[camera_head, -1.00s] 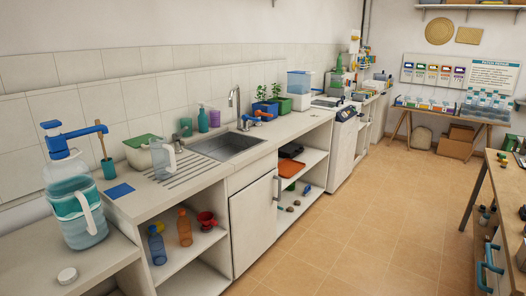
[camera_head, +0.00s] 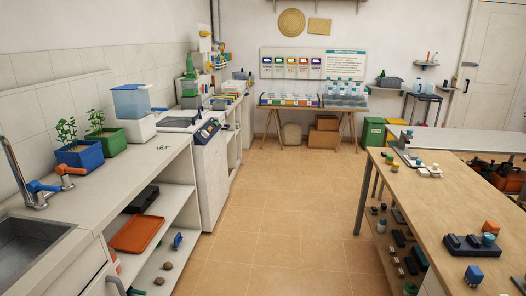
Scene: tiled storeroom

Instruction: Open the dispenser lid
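A box-shaped dispenser with a translucent blue container (camera_head: 130,101) on a white base stands on the left counter, behind two potted plants. It is the likeliest dispenser in view, though I cannot be sure that it is the task's one. Its top looks closed, but it is too small to tell the lid clearly. Neither of my grippers is in view.
The left counter (camera_head: 120,170) holds a sink (camera_head: 30,245), a blue planter (camera_head: 80,155) and a green planter (camera_head: 107,136). A wooden table (camera_head: 430,205) stands at right. The tiled floor (camera_head: 275,210) between them is clear. A display table with bins (camera_head: 290,101) stands at the back wall.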

